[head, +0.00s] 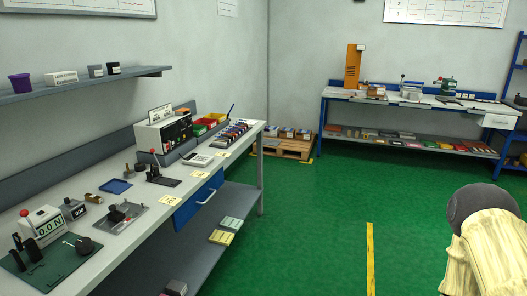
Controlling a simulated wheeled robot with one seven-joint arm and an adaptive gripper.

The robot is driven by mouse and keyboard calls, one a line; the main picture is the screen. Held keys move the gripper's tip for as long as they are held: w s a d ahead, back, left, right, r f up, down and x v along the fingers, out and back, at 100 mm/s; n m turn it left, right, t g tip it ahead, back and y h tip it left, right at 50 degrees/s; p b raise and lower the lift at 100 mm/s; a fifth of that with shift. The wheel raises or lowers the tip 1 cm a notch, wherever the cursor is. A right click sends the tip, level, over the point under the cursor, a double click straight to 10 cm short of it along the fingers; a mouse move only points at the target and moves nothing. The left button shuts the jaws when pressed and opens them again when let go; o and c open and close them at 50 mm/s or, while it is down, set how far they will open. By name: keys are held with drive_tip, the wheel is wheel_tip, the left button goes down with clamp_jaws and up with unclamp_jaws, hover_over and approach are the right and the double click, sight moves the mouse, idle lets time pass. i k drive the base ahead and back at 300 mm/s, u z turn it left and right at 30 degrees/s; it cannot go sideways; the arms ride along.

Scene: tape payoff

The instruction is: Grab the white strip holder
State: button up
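I cannot pick out a white strip holder with certainty; labels and small parts are too small to read at this distance. Pale items on the near bench (98,262) include a white-and-dark unit with switches (165,134) at the back and a small white device (198,159) to its right. On the far bench (492,108) a pale device (411,92) stands near the middle, left of a green machine (446,86). My gripper is not in view.
The near bench runs along the left wall under a wall shelf (140,73). A blue drawer (190,208) and lower shelf (240,205) are on its front. A pallet with boxes (289,148) stands in the corner. The green floor (310,230) is open between the benches, with a yellow line (370,260).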

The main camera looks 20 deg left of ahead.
sight(219, 143)
drive_tip(key=z, duration=0.6)
drive_tip(key=i, duration=2)
drive_tip(key=u, duration=1.3)
drive_tip(key=i, duration=0.8)
drive_tip(key=u, duration=0.9)
